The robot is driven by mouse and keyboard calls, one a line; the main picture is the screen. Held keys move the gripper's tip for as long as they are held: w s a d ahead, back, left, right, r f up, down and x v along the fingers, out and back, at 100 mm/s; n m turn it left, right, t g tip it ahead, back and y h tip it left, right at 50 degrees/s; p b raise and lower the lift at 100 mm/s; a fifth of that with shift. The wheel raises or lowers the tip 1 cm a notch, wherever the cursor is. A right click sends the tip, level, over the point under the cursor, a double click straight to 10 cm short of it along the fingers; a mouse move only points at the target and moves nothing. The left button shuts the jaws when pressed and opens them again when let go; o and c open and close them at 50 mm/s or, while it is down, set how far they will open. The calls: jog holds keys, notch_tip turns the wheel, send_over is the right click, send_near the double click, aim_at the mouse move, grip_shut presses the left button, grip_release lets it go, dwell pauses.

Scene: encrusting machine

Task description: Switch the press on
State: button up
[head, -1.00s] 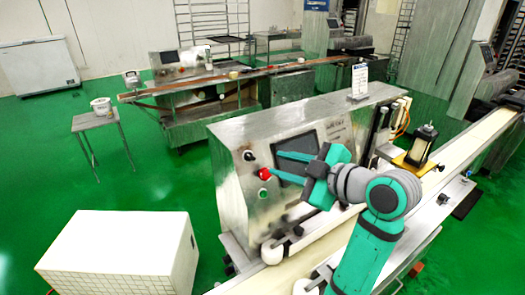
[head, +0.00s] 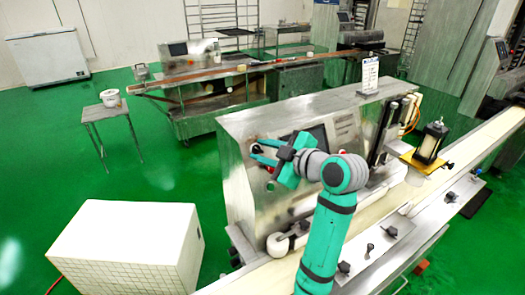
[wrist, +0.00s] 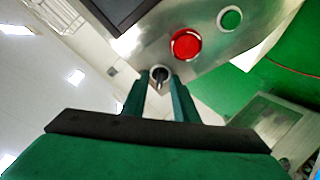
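The press is a steel machine (head: 240,200) with a small control panel on its front left. The panel has a black selector knob (wrist: 160,74) with a metal rim, a red button (wrist: 186,45) and a green button (wrist: 230,19). In the head view the knob (head: 256,149) shows between my fingertips. My gripper (head: 256,150) is open, with one teal finger on each side of the knob. In the wrist view my gripper (wrist: 159,80) has a gap between its fingers, lined up with the knob. I cannot tell whether a finger touches it.
A dark screen (wrist: 118,10) sits beside the buttons, partly hidden by my gripper in the head view. A conveyor belt (head: 480,145) runs along the machine's near side. A white box (head: 130,235) stands on the green floor at front left.

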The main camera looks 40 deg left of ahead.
jog(key=shift+c, duration=0.7)
grip_shut()
jog(key=m+t, duration=0.1)
jog(key=m, duration=0.3)
jog(key=shift+s, duration=0.1)
jog(key=m+t, duration=0.1)
jog(key=m, duration=0.3)
jog(key=m+t, duration=0.1)
jog(key=m, duration=0.5)
jog(key=shift+s+t+h, duration=0.1)
jog(key=shift+t+h, duration=0.2)
jog(key=shift+t, duration=0.1)
jog(key=shift+a+m+t+h, duration=0.1)
jog(key=shift+m+t+h, duration=0.15)
jog(key=shift+m, duration=1.3)
jog(key=shift+m+t+h, duration=0.15)
jog(key=shift+m+h, duration=0.2)
jog(key=shift+m, duration=1.2)
